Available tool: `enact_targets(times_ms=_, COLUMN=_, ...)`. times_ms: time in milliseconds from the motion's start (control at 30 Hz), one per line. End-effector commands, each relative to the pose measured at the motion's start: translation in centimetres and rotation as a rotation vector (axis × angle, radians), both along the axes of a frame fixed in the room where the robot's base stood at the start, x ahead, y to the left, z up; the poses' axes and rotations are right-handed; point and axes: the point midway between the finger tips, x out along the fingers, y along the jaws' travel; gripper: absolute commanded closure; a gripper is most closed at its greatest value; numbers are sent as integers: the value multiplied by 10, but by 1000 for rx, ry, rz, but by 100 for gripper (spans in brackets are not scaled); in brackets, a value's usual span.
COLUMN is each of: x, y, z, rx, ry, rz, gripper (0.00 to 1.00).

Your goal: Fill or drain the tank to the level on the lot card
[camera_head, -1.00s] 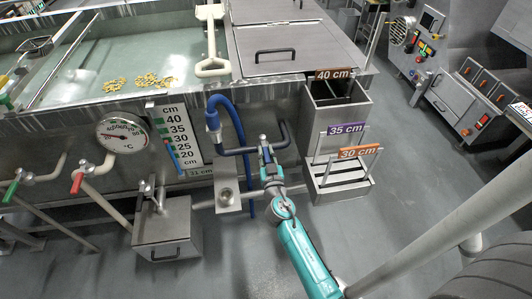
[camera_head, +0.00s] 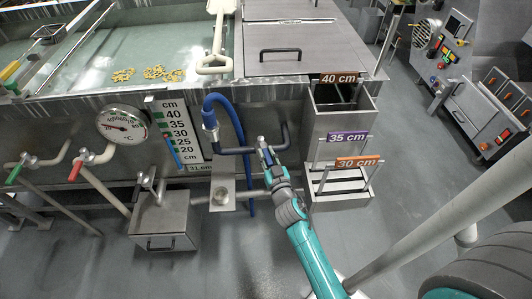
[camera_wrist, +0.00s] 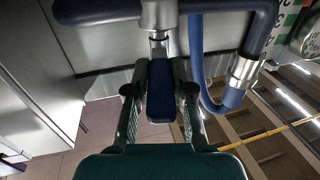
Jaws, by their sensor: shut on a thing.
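My gripper (camera_head: 266,158) is at the middle of a dark U-shaped pipe (camera_head: 238,150) in front of the tank. In the wrist view its fingers (camera_wrist: 160,100) are shut on a dark blue grip (camera_wrist: 160,88) hanging below the pipe's metal collar (camera_wrist: 158,15). A blue hose (camera_head: 226,98) joins the pipe's left end. The tank (camera_head: 100,75) holds pale liquid. Its level gauge (camera_head: 176,130) is marked in cm, and a small plate below reads about 31 cm. At right, stepped supports carry signs for 40 cm (camera_head: 339,78), 35 cm (camera_head: 347,137) and 30 cm (camera_head: 358,162). No lot card is readable.
A dial thermometer (camera_head: 122,124), a green-handled valve (camera_head: 14,174), a red-handled valve (camera_head: 75,170) and a steel box (camera_head: 164,220) are left. Machines stand at far right.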

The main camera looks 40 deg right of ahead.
Motion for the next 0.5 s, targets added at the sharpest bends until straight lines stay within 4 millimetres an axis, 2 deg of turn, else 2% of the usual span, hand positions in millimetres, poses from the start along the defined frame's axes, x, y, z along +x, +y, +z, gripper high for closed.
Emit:
enact_targets(times_ms=300, x=-1, y=-1, z=-1, rx=0, ry=2, rz=-1, gripper=100)
enact_targets(times_ms=333, x=-1, y=-1, z=-1, rx=0, ry=2, rz=-1, gripper=70)
enact_targets(times_ms=400, x=-1, y=0, z=-1, rx=0, ry=2, rz=-1, gripper=53)
enact_targets(times_ms=500, x=-1, y=0, z=-1, rx=0, ry=1, rz=-1, gripper=52)
